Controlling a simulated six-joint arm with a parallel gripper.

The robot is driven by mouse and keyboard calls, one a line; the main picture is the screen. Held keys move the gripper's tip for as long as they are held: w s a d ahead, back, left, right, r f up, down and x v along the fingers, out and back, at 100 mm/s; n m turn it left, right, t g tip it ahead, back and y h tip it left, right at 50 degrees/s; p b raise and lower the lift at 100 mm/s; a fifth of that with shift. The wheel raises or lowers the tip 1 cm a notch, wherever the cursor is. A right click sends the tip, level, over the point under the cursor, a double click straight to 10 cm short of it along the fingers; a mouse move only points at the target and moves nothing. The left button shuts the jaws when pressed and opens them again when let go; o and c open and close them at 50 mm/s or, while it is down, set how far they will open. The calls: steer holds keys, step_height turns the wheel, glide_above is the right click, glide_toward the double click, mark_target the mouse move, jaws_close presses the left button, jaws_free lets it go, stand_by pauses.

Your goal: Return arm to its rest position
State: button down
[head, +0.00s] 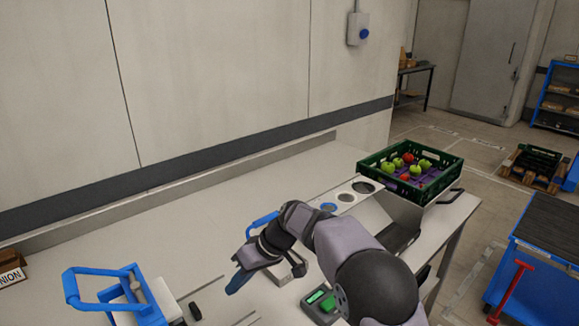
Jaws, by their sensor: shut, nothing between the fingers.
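My arm reaches in from the bottom right of the head view, bent over the white worktop (190,215). My gripper (237,283) is at its left end, pointing down and to the left over the worktop. Its dark blue fingers are together with nothing seen between them. I cannot tell how high they are above the surface. My own arm links hide part of the worktop behind them.
A green crate (372,165) of red and green produce stands at the worktop's far right. A blue-handled device (100,292) stands at front left, and a small device with a green screen (318,297) sits beside my arm. The back-left worktop is clear; a wall bounds it.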

steer(key=s+d+f+m+h, duration=0.2)
steer(key=s+d+m, duration=0.1)
steer(key=s+d, duration=0.4)
steer(key=s+d+f+m+h, duration=0.2)
steer(key=s+d, duration=0.6)
steer(key=d, duration=0.6)
steer(key=s+d+f+m+h, duration=0.1)
steer(key=s+d+m+h, duration=0.2)
steer(key=s+d, duration=0.5)
steer(key=d+m, duration=0.1)
steer(key=d, duration=0.2)
steer(key=shift+d+f+m+t, duration=0.25)
steer(key=shift+f+m+t, duration=0.05)
steer(key=shift+f, duration=0.1)
